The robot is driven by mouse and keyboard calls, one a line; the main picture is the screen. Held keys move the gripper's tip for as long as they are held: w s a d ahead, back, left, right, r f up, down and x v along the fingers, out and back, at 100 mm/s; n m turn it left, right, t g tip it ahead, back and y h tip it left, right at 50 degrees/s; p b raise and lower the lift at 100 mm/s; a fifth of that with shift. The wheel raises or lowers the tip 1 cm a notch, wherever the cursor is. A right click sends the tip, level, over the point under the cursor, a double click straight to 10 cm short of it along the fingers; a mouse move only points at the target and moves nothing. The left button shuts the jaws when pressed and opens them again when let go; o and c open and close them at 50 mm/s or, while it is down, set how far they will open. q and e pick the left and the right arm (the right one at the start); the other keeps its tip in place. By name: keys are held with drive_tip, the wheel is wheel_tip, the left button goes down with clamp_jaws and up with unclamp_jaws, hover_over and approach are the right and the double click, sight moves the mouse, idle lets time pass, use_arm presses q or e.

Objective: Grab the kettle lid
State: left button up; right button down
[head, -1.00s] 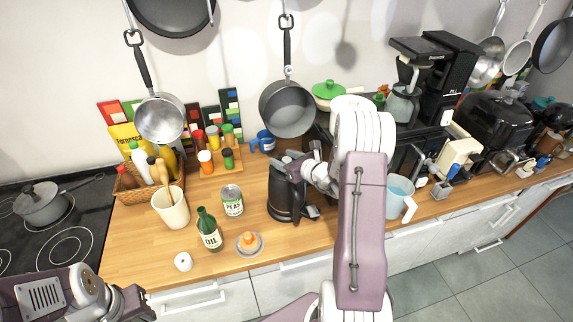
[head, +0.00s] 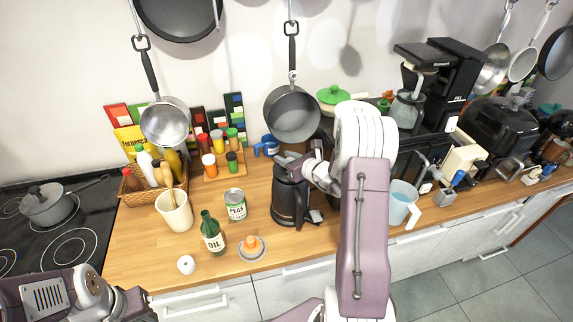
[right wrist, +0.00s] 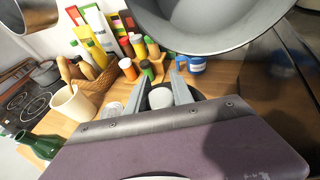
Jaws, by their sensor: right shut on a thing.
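The black kettle (head: 289,203) stands on the wooden counter, left of my right arm in the head view. My right gripper (head: 284,163) is at its top, coming from the right, and hides most of the lid in that view. In the right wrist view, the two grey fingers sit on either side of the pale round knob of the kettle lid (right wrist: 161,98), shut on it. Dark lid or kettle rim shows around the fingers. I cannot tell whether the lid is lifted. My left gripper (head: 142,303) is at the lower left; its jaws are not clear.
A hanging pan (head: 292,114) is close above the kettle and looms in the right wrist view. A peas can (head: 235,206), a green oil bottle (head: 212,232) and a cream utensil pot (head: 174,211) stand to the left. A measuring jug (head: 402,203) stands to the right.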

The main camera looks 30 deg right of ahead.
wheel_tip(320, 180, up, 16)
drive_tip(key=shift+r, duration=0.15)
